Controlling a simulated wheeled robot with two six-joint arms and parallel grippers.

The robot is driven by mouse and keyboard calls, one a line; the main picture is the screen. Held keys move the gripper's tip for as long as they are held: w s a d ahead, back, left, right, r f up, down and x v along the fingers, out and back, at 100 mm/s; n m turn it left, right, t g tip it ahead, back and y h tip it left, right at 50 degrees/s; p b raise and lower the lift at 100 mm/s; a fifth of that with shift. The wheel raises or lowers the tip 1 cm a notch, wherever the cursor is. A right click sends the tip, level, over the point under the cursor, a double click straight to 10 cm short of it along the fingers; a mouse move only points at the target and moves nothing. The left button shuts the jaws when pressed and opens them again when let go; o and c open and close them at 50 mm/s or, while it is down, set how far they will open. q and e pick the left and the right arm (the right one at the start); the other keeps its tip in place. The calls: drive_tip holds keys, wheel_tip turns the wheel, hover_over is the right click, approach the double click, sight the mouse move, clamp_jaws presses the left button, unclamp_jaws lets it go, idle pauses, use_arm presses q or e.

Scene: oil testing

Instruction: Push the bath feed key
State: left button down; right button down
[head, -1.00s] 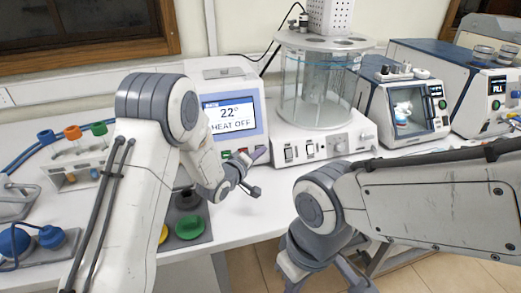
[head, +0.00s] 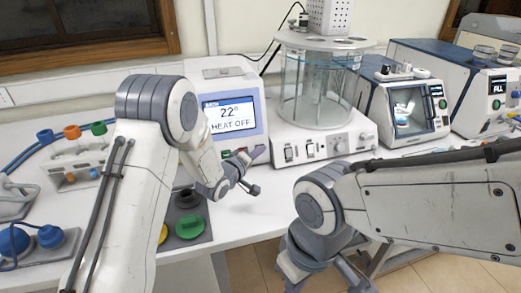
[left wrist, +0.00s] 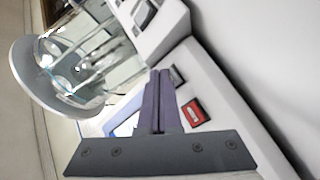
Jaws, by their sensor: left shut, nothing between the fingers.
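The white bath controller with its screen reading "22° HEAT OFF" (head: 231,113) stands at the back, partly hidden by my left arm. In the left wrist view, a red key (left wrist: 193,112) and a dark grey key (left wrist: 177,76) sit on its white front; I cannot read a feed label. My left gripper (head: 260,153) is shut and empty in front of the panel's lower part. In the left wrist view its fingers (left wrist: 160,75) point toward the keys, with the red key right of them. Contact cannot be told. My right gripper's lower part (head: 318,268) is at the bottom edge, its fingertips unclear.
A glass bath vessel (head: 318,90) on a white base with switches (head: 312,147) stands just right. Two blue-and-white instruments (head: 403,105) are further right. A bottle rack (head: 72,170) is at left.

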use_arm(q)
drive_tip(key=shift+w+a+f, duration=0.1)
drive_tip(key=shift+w+f, duration=0.05)
drive_tip(key=shift+w, duration=0.25)
idle(0.5)
drive_tip(key=shift+s, duration=0.1)
drive_tip(key=shift+s+d+r, duration=0.2)
drive_tip(key=shift+s+r, duration=0.1)
drive_tip(key=shift+s, duration=0.35)
drive_tip(key=s, duration=0.1)
drive_tip(key=s+d+r, duration=0.1)
drive_tip(key=s, duration=0.2)
drive_tip(key=shift+s+d+r+p, duration=0.25)
drive_tip(key=shift+r+p, duration=0.1)
drive_tip(key=shift+r, duration=0.05)
idle(0.6)
